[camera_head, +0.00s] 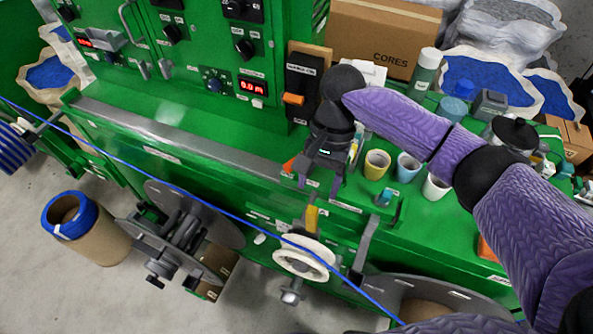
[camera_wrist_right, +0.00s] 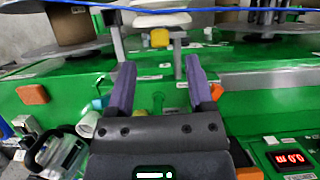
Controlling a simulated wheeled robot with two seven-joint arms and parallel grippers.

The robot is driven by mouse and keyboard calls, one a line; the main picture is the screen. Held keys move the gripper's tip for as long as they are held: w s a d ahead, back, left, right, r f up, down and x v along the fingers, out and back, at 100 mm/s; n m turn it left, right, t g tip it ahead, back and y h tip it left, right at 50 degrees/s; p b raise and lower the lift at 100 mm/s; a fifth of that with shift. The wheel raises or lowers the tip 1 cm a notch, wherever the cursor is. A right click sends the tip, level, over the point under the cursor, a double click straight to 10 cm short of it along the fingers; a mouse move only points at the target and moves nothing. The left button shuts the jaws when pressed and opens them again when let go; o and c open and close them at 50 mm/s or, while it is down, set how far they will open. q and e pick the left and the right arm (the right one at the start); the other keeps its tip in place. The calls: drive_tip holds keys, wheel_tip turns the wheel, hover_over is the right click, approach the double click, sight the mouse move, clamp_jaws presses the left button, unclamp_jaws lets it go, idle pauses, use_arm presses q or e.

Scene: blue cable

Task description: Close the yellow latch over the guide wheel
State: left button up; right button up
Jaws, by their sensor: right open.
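The yellow latch (camera_head: 312,219) stands upright just above the white guide wheel (camera_head: 304,261) on the front of the green machine. In the right wrist view, the latch (camera_wrist_right: 160,38) is straight ahead, with the wheel (camera_wrist_right: 162,19) beyond it. The blue cable (camera_head: 215,205) runs diagonally across the machine and passes at the wheel. My right gripper (camera_head: 320,184) is open and empty, above and behind the latch and apart from it. Its two fingers (camera_wrist_right: 159,68) also show in the right wrist view. My left gripper is not in view.
Yellow, blue and white cups (camera_head: 376,165) stand on the green ledge right of my right gripper. A grey bracket (camera_head: 364,243) rises right of the wheel. A large grey reel (camera_head: 185,222) is on the left. A cardboard box (camera_head: 385,35) stands at the back.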

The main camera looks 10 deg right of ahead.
sight(313, 207)
drive_tip(key=x, duration=0.8)
drive_tip(key=shift+f, duration=0.35)
drive_tip(key=shift+c, duration=0.3)
clamp_jaws()
idle(0.6)
